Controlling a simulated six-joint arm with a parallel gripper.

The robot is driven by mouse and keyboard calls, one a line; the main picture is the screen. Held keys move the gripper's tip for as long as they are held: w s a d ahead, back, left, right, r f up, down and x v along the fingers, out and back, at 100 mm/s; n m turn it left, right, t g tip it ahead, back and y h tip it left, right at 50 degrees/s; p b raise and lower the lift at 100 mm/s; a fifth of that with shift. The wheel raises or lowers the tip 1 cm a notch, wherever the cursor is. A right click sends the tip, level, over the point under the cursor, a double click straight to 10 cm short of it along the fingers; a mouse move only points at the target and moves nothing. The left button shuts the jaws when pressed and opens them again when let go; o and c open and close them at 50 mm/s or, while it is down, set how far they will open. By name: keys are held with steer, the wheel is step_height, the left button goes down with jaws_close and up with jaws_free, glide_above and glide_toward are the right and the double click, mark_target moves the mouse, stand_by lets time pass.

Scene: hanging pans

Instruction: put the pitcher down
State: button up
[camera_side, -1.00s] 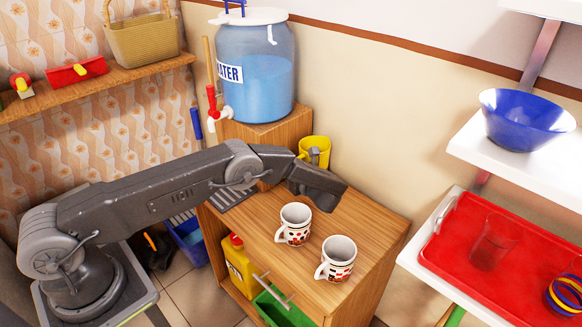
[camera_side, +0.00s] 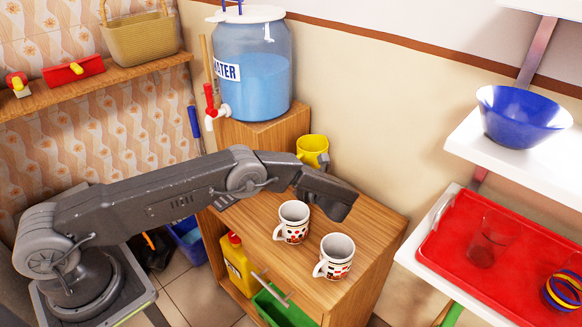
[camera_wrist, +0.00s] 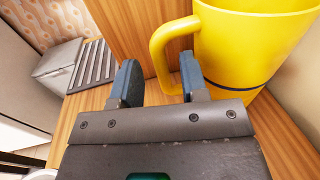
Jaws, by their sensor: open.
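The yellow pitcher (camera_side: 311,146) stands upright at the back of the wooden cabinet top, close to the wall. In the wrist view the pitcher (camera_wrist: 250,50) fills the upper right, with its handle on its left side. My gripper (camera_wrist: 158,75) is open, its two dark fingers apart, with the handle showing between them and nearer the right finger. The right finger hides part of the handle's lower end, and I cannot tell whether they touch. In the side view my gripper (camera_side: 322,161) is just in front of the pitcher.
Two patterned mugs (camera_side: 293,223) (camera_side: 337,257) stand on the cabinet top (camera_side: 262,213) in front of my wrist. A water dispenser (camera_side: 253,68) sits on a wooden box behind. To the right are a red tray (camera_side: 450,257) and a blue bowl (camera_side: 522,117) on white shelves.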

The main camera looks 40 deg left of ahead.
steer(key=shift+s+d, duration=0.25)
steer(key=shift+d, duration=1)
steer(key=s+a+r+n+g+h, duration=0.1)
steer(key=s+r+n+h, duration=0.4)
steer(key=r, duration=0.6)
steer(key=s+a+r+n+g+h, duration=0.2)
steer(key=s+r+n+h, duration=0.2)
steer(key=s+r, duration=0.5)
steer(key=s+d+r+n+t+h, duration=0.1)
steer(key=s+d+r+n+h, duration=0.1)
steer(key=s, duration=0.5)
steer(key=s+d+r+n+t+h, duration=0.2)
steer(key=s+r+n+h, duration=0.1)
steer(key=s+n, duration=0.2)
steer(key=s+d+r+n+t+h, duration=0.2)
steer(key=s+r+n+h, duration=0.1)
steer(key=s, duration=0.6)
steer(key=shift+s+d+n+h, duration=0.2)
steer(key=shift+s+n+h, duration=0.15)
steer(key=shift+n, duration=0.25)
